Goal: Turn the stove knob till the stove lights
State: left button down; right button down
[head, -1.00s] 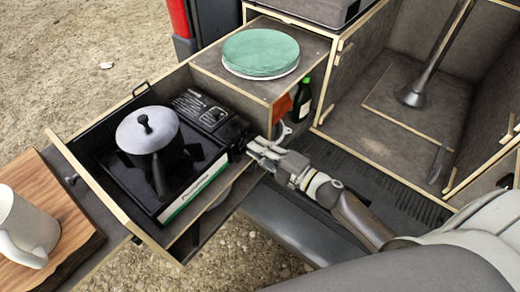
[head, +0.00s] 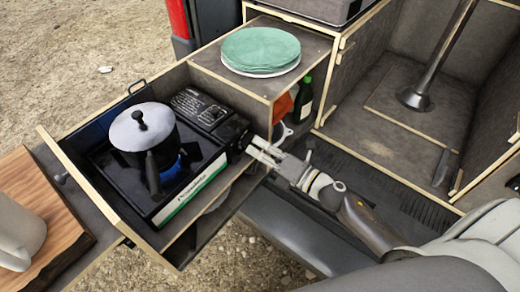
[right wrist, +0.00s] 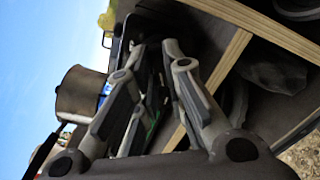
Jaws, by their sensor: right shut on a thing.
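The black camping stove (head: 200,150) sits in the pulled-out drawer with a pot (head: 142,130) with a grey lid on it. A blue flame (head: 182,160) shows under the pot; blue also shows beside the pot (right wrist: 80,95) in the right wrist view. My right gripper (head: 254,148) is at the stove's right end, shut on the stove knob, which the fingers hide. Its fingers (right wrist: 155,52) also show in the right wrist view. My left gripper is not in view.
Green plates (head: 260,48) are stacked on the cabinet top, with a dark bottle (head: 304,100) below to the right. A mug (head: 20,235) stands on a wooden board (head: 65,215) at the left. The drawer's wooden front (head: 95,190) rises left of the stove.

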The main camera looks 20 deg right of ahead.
jog(key=shift+f, duration=0.1)
dwell(0.4)
jog(key=c, duration=1.5)
grip_release()
jog(key=shift+s, duration=0.1)
jog(key=v, duration=1.2)
